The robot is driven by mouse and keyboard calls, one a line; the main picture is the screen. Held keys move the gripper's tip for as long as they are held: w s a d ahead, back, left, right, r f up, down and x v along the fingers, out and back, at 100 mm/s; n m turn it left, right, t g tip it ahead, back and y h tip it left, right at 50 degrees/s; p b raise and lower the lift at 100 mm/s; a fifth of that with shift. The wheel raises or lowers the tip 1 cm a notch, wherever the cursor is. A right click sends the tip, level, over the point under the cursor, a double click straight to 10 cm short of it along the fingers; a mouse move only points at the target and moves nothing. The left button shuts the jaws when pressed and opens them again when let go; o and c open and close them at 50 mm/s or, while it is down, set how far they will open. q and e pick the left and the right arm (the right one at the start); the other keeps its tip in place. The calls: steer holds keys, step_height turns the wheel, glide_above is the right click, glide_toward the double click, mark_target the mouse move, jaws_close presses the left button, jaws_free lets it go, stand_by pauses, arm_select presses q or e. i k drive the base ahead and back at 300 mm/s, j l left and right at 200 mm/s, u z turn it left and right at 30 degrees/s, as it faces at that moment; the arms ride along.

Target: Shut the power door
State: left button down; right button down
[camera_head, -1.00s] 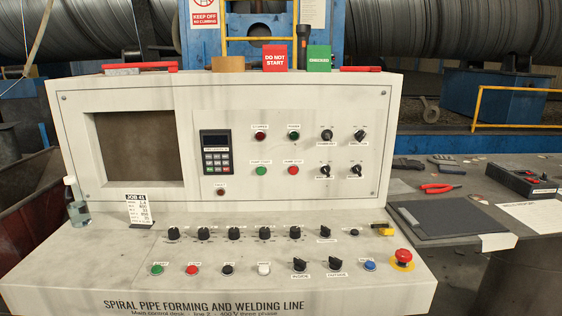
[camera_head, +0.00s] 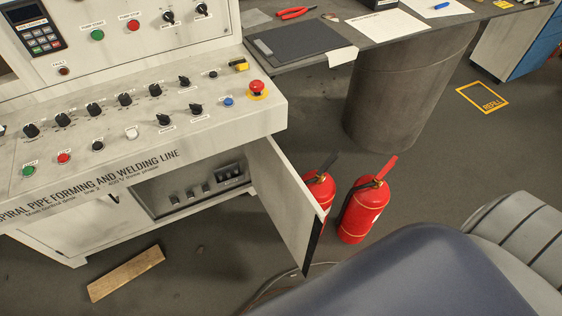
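The power door (camera_head: 286,198) is a pale grey panel under the right end of the control desk. It stands swung open towards me, with a dark strip along its outer edge. Behind it the cabinet opening (camera_head: 165,196) shows several dark switches and a black unit. A closed-looking pale panel (camera_head: 85,222) sits to the left of the opening. Neither of my grippers is in view.
Two red fire extinguishers (camera_head: 363,208) stand on the floor just right of the door. A wooden plank (camera_head: 126,272) lies on the floor at left. A dark blue padded seat (camera_head: 420,272) fills the lower right. A cable lies near the door's bottom.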

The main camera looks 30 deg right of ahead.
mark_target(296, 215)
steer(key=k+l+u, duration=0.1)
steer(key=l, duration=0.3)
steer(key=k+l, duration=0.1)
steer(key=l, duration=0.35)
steer(key=k+l+u, duration=0.15)
steer(key=l, duration=0.25)
steer(key=k+l+u, duration=0.1)
steer(key=l, duration=0.3)
steer(key=k+l+u, duration=0.1)
steer(key=l, duration=0.3)
steer(key=l+u, duration=0.15)
steer(key=l, duration=0.2)
steer(key=i+l+u, duration=0.2)
steer(key=l, duration=0.2)
steer(key=i+l+u, duration=0.2)
steer(key=l, duration=0.2)
